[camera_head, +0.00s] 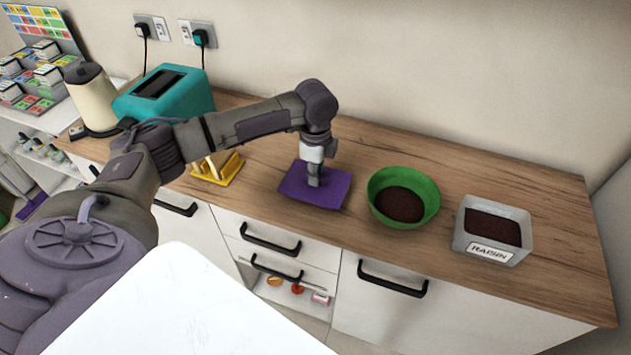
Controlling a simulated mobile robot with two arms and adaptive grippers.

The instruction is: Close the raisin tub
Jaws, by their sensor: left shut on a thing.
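The raisin tub (487,248) is a square grey tub with a "RAISIN" label on its front. It stands open on the right of the worktop, with dark contents showing. A flat purple square lid (325,197) is at the middle of the worktop, left of the green bowl. My left gripper (315,181) points down at the middle of the lid and is shut on it; the fingertips and any handle are hard to make out. I cannot tell whether the lid touches the worktop. My right gripper is not in view.
A green bowl (427,204) with dark contents stands between lid and tub. A yellow rack (230,172), teal toaster (185,95) and cream kettle (90,97) are to the left. A drawer (291,278) below stands partly open. The worktop (555,210) right of the tub is clear.

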